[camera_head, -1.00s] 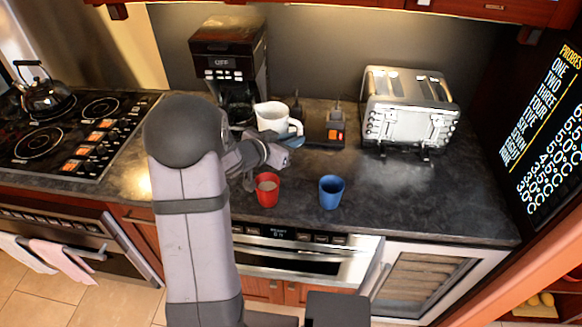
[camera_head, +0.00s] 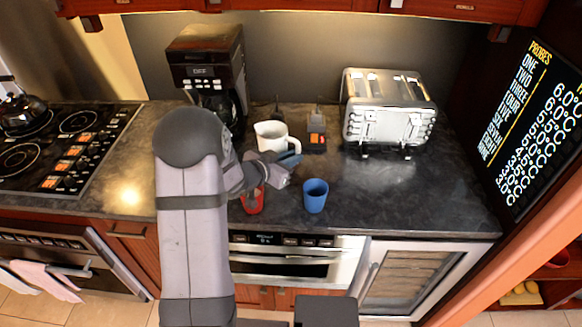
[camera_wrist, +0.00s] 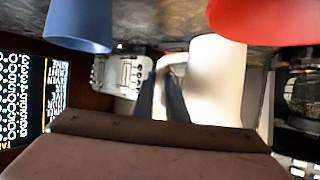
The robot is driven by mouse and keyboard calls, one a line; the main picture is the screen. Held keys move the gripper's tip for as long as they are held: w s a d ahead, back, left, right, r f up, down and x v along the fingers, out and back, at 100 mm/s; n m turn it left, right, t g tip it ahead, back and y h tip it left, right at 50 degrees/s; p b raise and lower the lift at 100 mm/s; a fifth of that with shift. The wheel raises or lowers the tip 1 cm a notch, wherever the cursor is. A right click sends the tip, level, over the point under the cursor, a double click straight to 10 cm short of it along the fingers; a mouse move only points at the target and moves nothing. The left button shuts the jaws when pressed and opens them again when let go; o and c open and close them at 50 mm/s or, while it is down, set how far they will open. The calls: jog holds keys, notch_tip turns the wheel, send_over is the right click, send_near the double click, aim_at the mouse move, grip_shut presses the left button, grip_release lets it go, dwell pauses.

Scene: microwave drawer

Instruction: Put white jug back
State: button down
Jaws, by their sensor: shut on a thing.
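The white jug (camera_head: 268,137) is upright in the head view, in front of and right of the coffee maker. Its handle points right, toward my gripper (camera_head: 290,165), which is shut on it. I cannot tell whether the jug's base touches the counter. In the wrist view, my narrow gripper fingers (camera_wrist: 165,97) are close together at the handle, beside the white jug (camera_wrist: 217,85). The picture there is upside down.
A red cup (camera_head: 254,203), partly behind my arm, and a blue cup (camera_head: 315,197) stand near the counter's front edge. The coffee maker (camera_head: 203,60) is behind left, the toaster (camera_head: 388,108) behind right. A small orange-lit device (camera_head: 317,139) stands near the jug.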

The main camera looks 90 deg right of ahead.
jog(key=shift+f+p, duration=0.45)
jog(key=shift+f, duration=1.6)
jog(key=shift+f, duration=0.15)
jog(key=c, duration=1.8)
grip_release()
jog(key=shift+o, duration=0.2)
jog(key=b+v, duration=0.3)
jog(key=v, duration=0.9)
jog(key=shift+a, duration=0.1)
